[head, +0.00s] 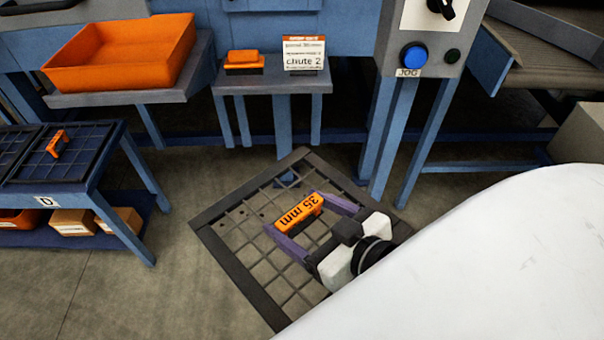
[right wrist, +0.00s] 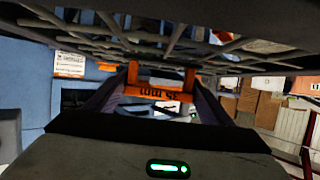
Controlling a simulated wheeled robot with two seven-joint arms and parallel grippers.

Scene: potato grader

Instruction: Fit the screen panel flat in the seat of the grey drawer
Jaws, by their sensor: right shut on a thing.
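The screen panel (head: 232,264) is a dark square frame with a grid of bars. It hangs in the air above the floor, turned at an angle in the head view. Its orange handle (head: 299,213) reads 35 mm. My right gripper (head: 312,215) is shut on this handle, with its purple fingers at the two ends. In the right wrist view the handle (right wrist: 158,92) sits between the fingers, with the panel's bars (right wrist: 120,40) above it. The grey drawer with the seat cannot be made out in either view. My left gripper is not in view.
A blue rack (head: 100,205) at the left, marked D, holds another dark grid panel with an orange handle (head: 57,143). An orange bin (head: 125,55) stands on a shelf behind. A small table (head: 270,82) carries a chute 2 sign. A post with a blue JOG button (head: 413,56) stands behind the panel.

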